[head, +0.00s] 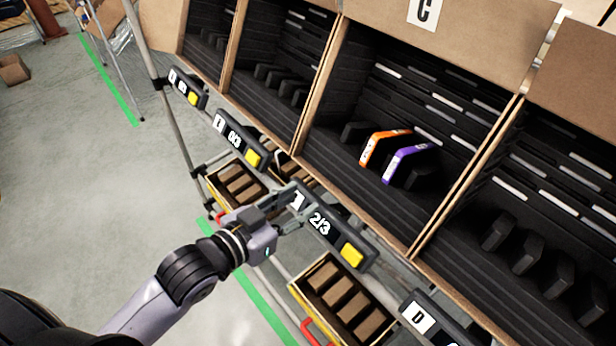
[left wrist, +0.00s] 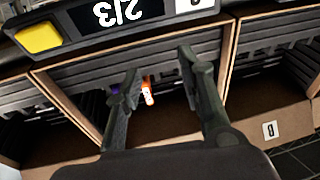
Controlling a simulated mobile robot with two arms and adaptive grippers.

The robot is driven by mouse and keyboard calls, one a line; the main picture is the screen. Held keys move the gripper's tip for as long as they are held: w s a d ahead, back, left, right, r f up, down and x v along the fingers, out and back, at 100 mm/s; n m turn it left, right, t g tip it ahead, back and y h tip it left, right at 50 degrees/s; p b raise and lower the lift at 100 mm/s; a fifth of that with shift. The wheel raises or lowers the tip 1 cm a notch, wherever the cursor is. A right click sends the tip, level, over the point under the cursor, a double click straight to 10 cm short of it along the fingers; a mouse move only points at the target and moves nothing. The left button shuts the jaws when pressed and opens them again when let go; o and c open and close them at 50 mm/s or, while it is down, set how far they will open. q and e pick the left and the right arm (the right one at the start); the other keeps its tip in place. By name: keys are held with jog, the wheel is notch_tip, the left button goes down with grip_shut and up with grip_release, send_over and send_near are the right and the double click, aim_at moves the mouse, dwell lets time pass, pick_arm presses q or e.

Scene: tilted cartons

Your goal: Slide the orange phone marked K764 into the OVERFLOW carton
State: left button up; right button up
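An orange phone (head: 372,147) stands tilted in a slot of the carton marked C (head: 418,70); its printed mark is too small to read. In the left wrist view the orange phone (left wrist: 148,90) shows small between my fingers, beyond them. My left gripper (head: 300,203) is in front of the display reading 2/3, below and left of the phone, and apart from it. In the left wrist view its fingers (left wrist: 165,92) are spread with nothing held. My right gripper is not in view. No carton readably marked OVERFLOW shows.
A purple phone (head: 402,163) stands just right of the orange one. Cardboard dividers (head: 442,215) separate the cartons. Displays with yellow buttons, such as the 2/3 display (head: 325,225), line the front edge. Lower bins (head: 345,300) hold brown boxes. The floor at left is open.

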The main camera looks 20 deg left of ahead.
aim_at(371, 145)
pick_arm(q)
notch_tip(371, 145, up, 8)
jog(key=d+m+t+h, duration=0.1)
jog(key=d+m+h, duration=0.1)
jog(key=d+h, duration=0.15)
jog(key=p+x, duration=0.3)
jog(key=x, duration=1.3)
jog(key=shift+w+r+p, duration=0.15)
jog(key=shift+p, duration=0.15)
grip_shut()
